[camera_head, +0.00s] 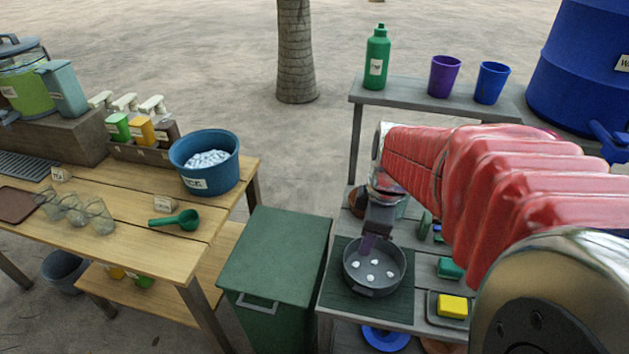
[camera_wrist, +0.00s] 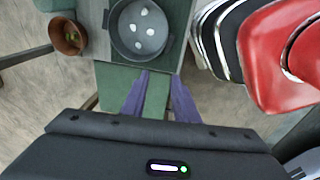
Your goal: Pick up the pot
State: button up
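The dark grey pot (camera_head: 375,289) stands upright on a green mat (camera_head: 327,289) on the lower grey shelf. Several small white pieces lie in it. It also shows at the top of the wrist view (camera_wrist: 132,46). My gripper (camera_head: 368,246) hangs over the pot's far side in the head view. In the wrist view its two purple fingers (camera_wrist: 160,74) are apart with nothing between them, and the tips point toward the pot's near rim. I cannot tell whether a finger touches the rim.
A green lidded bin (camera_head: 275,255) stands left of the pot. A yellow sponge (camera_head: 452,306) lies right of it. A brown bowl (camera_wrist: 68,36) is beside the mat. A raised shelf (camera_head: 420,97) holds a green bottle (camera_head: 377,58) and two cups behind my arm.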

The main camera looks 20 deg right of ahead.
aim_at(388, 285)
jog(key=s+d+f+n+g+y, duration=0.1)
jog(key=d+f+n, duration=0.5)
jog(key=d+f, duration=0.2)
jog(key=shift+s+d+f+n+g+y, duration=0.35)
jog(key=shift+s+d+n+g+y, duration=0.05)
jog(key=shift+d, duration=0.7)
jog(key=shift+f, duration=0.1)
jog(key=f, duration=0.2)
jog(key=a+f, duration=0.1)
jog(key=f, duration=0.5)
jog(key=shift+a+f, duration=0.15)
jog(key=shift+s+a+f, duration=0.1)
jog(key=shift+a+f, duration=0.1)
jog(key=shift+f, duration=1.1)
jog(key=shift+s+a+f, duration=0.1)
jog(key=shift+a+f, duration=0.1)
jog(key=shift+f, duration=1.1)
jog(key=shift+w, duration=0.1)
jog(key=shift+c, duration=0.7)
grip_shut()
